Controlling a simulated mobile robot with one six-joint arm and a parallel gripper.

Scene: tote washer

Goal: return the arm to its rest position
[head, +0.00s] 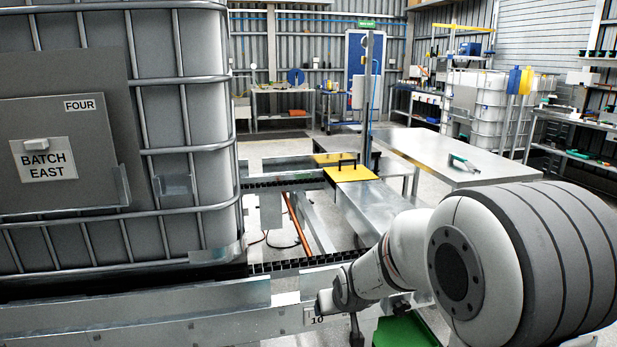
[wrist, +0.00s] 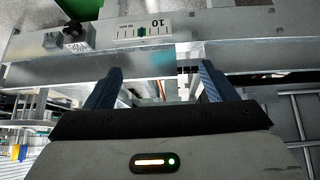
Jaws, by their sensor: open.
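My arm (head: 485,262) reaches from the right side of the head view toward the metal rail in the lower middle. Its wrist end is low, close to the rail plate marked 10. In the wrist view my gripper (wrist: 160,84) is open, with its two dark blue fingers apart and nothing between them. The plate marked 10 (wrist: 142,30) appears upside down beyond the fingers, with a small dark knob (wrist: 75,36) to its left. The fingertips are hard to make out in the head view.
A large caged tank (head: 190,130) labelled BATCH EAST stands at the left on the metal frame (head: 150,318). A yellow plate (head: 350,173) lies farther along the frame. A steel table (head: 460,155) stands behind my arm. A green object (head: 405,332) is below the arm.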

